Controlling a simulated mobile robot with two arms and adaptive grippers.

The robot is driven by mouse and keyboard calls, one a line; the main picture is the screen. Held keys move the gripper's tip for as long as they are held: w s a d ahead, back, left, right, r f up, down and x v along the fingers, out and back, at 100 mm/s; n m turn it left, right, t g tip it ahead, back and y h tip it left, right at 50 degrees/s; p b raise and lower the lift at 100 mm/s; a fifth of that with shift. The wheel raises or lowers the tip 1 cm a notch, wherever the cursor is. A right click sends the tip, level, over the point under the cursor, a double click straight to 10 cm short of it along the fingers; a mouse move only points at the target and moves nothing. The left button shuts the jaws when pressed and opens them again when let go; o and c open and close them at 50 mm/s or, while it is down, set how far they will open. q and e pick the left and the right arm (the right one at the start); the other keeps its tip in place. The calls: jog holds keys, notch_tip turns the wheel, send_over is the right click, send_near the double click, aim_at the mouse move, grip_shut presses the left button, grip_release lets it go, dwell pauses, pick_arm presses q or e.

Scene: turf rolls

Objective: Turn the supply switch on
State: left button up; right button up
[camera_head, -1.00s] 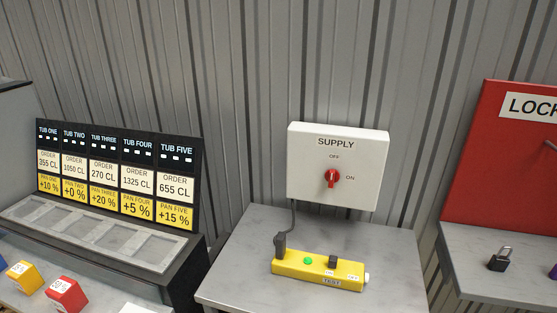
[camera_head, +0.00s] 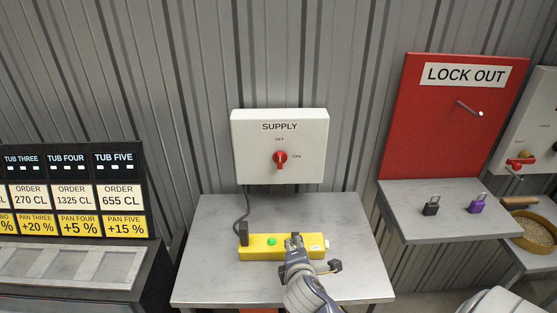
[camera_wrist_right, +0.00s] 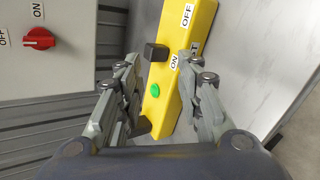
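The white supply box (camera_head: 308,148) is on the wall, with a red knob (camera_head: 280,159) whose handle stands upright, towards OFF. In the right wrist view the knob (camera_wrist_right: 38,39) shows at upper left, its handle towards OFF and not ON. My right gripper (camera_head: 294,242) is over the yellow test bar (camera_head: 258,252), below the supply box. In the right wrist view my right gripper (camera_wrist_right: 158,65) is open, its fingers apart on either side of the bar. A black block (camera_wrist_right: 156,52) on the bar shows between the fingertips, with gaps. My left gripper is not in view.
The test bar lies on a grey table (camera_head: 215,225) and has a green button (camera_head: 271,241). A cable runs down from the supply box to a black plug (camera_head: 243,233). A red lock-out board (camera_head: 440,120) and padlocks stand right; the tub order board (camera_head: 70,190) is left.

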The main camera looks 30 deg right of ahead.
jog(key=w+d+r+n+t+h, duration=0.2)
jog(key=w+d+r+n, duration=0.1)
jog(key=w+r+n, duration=0.25)
jog(key=n+t+h, duration=0.1)
jog(key=n+t, duration=0.3)
jog(key=n, duration=0.6)
send_near(280, 159)
jog(key=shift+m, duration=0.25)
jog(key=p+x, duration=0.1)
jog(key=x, duration=0.8)
jog(key=shift+w+d+f, duration=0.1)
jog(key=shift+w+d, duration=0.05)
jog(key=shift+w, duration=0.05)
jog(key=shift+c, duration=0.5)
grip_shut()
